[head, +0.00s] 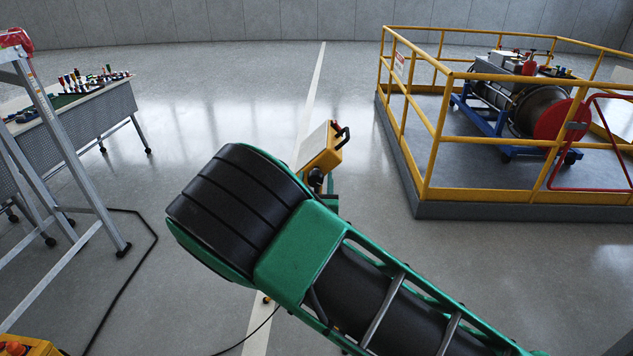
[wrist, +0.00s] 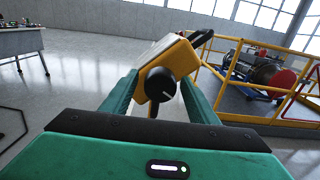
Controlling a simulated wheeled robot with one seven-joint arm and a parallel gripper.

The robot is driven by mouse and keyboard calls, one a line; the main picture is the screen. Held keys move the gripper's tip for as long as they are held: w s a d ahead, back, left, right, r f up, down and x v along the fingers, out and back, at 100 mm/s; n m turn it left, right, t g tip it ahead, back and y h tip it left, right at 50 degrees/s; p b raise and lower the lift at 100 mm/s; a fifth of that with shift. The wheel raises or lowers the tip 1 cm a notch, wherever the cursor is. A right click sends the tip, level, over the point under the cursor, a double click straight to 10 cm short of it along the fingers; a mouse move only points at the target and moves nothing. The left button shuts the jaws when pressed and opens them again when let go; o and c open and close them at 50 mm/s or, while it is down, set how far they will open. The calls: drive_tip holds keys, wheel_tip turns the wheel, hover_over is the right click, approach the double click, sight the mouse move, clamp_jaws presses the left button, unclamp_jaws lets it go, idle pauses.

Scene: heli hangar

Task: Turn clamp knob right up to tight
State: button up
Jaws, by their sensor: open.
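The clamp knob (wrist: 161,84) is black and round with a short white mark at its lower right. It sits on the front of a yellow unit (wrist: 183,58) with a black handle. The knob also shows in the head view (head: 316,178), just beyond my arm, below the yellow unit (head: 321,148). My gripper (wrist: 158,80) is open, with one green finger on each side of the knob. Gaps show between the knob and both fingers, so I see no contact. In the head view my arm hides most of the gripper and the unit's support.
A yellow-railed platform (head: 440,150) with machinery stands at right. A workbench (head: 80,112) with small items and a stepladder (head: 62,190) stand at left. A black cable (head: 155,232) lies on the floor. Open floor lies behind the yellow unit.

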drive_tip(key=shift+w, duration=0.1)
drive_tip(key=c, duration=1)
